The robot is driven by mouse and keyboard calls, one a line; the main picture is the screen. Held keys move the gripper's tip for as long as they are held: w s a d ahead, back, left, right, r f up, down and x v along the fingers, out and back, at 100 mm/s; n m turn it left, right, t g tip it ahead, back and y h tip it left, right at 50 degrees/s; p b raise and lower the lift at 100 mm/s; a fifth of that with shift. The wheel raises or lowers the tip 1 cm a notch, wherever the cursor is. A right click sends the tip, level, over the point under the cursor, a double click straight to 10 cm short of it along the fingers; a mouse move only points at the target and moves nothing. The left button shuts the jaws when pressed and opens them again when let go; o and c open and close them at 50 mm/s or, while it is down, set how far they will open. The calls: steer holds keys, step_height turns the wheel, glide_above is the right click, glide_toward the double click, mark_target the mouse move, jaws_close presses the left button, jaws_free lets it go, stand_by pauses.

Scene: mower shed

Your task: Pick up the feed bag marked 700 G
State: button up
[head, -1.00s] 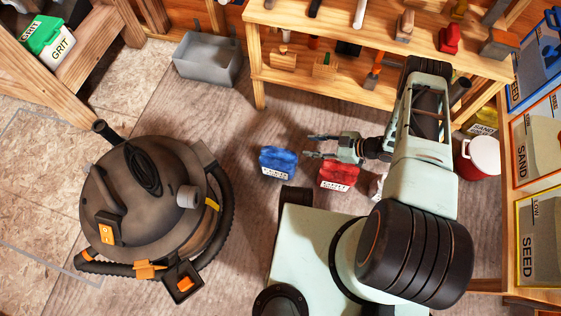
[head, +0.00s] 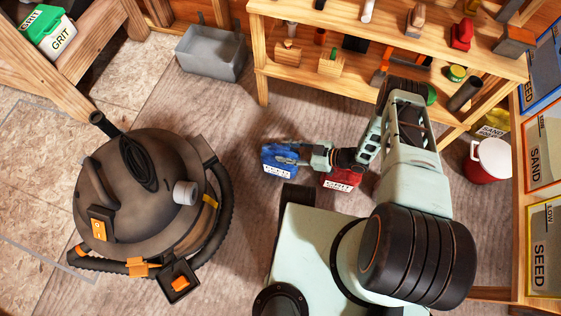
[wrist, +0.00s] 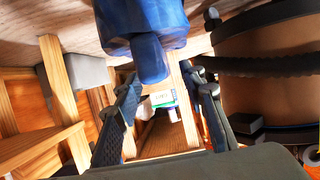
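A blue bag (head: 271,165) with a white label stands on the floor in the head view. A red bag (head: 343,182) with a white label stands to its right, partly hidden under my wrist. The print on both labels is too small to read surely, so I cannot tell which is marked 700 G. My gripper (head: 284,152) is over the blue bag's top. In the wrist view, my gripper (wrist: 165,82) has its two fingers spread apart, with the blue bag (wrist: 145,30) at the top and its narrow end reaching between them. I cannot tell whether they touch.
A large dark vacuum (head: 140,190) with a hose stands left of the bags. A wooden shelf (head: 390,85) with tools is behind. A grey bin (head: 210,55) sits at the back, and a red bucket (head: 487,165) at the right. Floor between vacuum and bags is clear.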

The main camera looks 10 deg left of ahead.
steer(key=shift+x, duration=1.25)
steer(key=shift+c, duration=0.5)
jaws_close()
